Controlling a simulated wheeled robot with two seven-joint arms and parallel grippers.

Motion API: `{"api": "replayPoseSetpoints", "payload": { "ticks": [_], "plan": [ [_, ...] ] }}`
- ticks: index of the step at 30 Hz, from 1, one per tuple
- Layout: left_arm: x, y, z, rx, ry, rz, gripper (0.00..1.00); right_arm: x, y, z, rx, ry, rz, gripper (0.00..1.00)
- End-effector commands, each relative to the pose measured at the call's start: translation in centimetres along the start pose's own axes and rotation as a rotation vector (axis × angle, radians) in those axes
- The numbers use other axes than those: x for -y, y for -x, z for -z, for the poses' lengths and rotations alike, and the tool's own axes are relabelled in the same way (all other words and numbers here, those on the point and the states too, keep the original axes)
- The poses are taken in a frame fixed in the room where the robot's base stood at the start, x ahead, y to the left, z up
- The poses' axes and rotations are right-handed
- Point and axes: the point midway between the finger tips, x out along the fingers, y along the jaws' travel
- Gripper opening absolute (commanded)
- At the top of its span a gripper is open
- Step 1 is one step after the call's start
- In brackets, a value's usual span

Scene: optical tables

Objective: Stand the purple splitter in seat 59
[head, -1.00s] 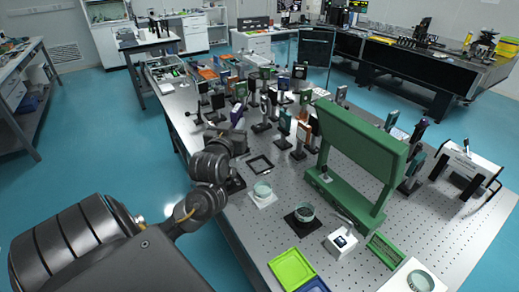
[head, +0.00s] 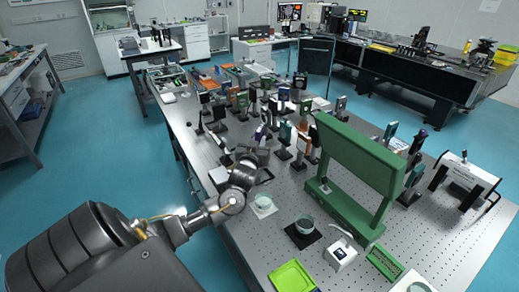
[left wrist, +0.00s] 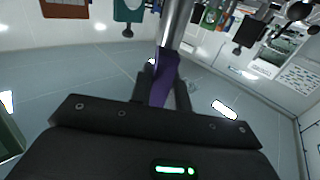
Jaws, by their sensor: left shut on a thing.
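The purple splitter (head: 261,132) shows just above my left gripper (head: 255,148) in the head view, over the crowded middle of the table. In the left wrist view the purple piece (left wrist: 162,88) is between the dark fingers of the left gripper (left wrist: 162,75), which is shut on it. A silver post (left wrist: 176,25) runs from it towards the top of that picture. Its lower end is hidden in the head view. I cannot make out seat 59 or any seat number. My right gripper is not in view.
Several posted optics (head: 284,133) crowd the perforated optical table (head: 290,225) around and behind the left gripper. A tall green frame (head: 352,150) stands to the right.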

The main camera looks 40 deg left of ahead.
Motion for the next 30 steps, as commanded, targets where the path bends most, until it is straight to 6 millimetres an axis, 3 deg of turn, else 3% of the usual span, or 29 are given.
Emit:
{"api": "replayPoseSetpoints", "payload": {
  "ticks": [11, 30],
  "plan": [
    [-0.1, -0.5, -3.3, -0.001, 0.001, 0.001, 0.00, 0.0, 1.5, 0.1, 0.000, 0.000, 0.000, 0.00],
    [-0.1, -0.5, -4.7, -0.001, 0.002, 0.001, 0.00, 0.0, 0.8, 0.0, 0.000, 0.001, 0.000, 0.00]
  ]
}}
